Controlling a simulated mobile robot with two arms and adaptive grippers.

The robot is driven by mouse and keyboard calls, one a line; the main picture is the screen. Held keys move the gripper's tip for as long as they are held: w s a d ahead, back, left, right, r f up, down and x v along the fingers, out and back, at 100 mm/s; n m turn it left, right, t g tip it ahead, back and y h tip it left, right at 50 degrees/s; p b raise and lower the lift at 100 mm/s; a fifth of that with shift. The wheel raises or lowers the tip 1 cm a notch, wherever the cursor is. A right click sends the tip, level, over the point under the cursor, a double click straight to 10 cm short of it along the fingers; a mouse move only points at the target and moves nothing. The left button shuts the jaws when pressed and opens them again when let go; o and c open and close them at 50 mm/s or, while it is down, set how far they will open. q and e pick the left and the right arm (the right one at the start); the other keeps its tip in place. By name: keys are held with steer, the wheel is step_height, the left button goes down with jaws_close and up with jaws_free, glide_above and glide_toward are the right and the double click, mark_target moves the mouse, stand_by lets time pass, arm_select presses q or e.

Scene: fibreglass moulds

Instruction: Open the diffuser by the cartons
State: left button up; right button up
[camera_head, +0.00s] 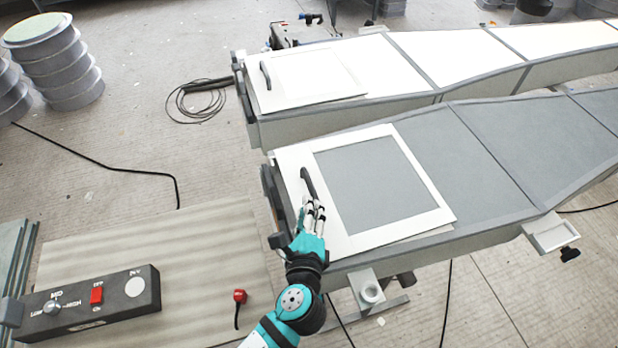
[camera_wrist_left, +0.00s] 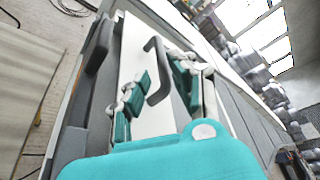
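The near mould (camera_head: 490,190) is long and grey, with a white-framed panel (camera_head: 435,215) lying flat on its near end. A dark bar handle (camera_head: 308,185) stands at the panel's left edge; it also shows in the left wrist view (camera_wrist_left: 156,68). My left gripper (camera_head: 314,211) is at the handle's near end. In the wrist view its fingers (camera_wrist_left: 165,88) are apart, with the handle between them; contact is unclear. A second mould (camera_head: 450,58) behind has a similar panel (camera_head: 320,78) with its own handle (camera_head: 265,74). I cannot make out cartons for certain. My right gripper is out of view.
A control box (camera_head: 90,305) with a red switch sits on the board (camera_head: 200,250) at lower left. A red plug (camera_head: 239,296) lies near its right. Ribbed drums (camera_head: 60,60) stand at upper left. Black cables cross the floor. A small bracket (camera_head: 551,233) juts from the near mould.

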mark_target(309, 188)
arm_select(q)
steer(key=p+x, duration=0.1)
steer(key=x, duration=0.8)
steer(key=shift+w+f, duration=0.15)
steer(key=shift+w, duration=0.2)
steer(key=shift+c, duration=0.3)
jaws_close()
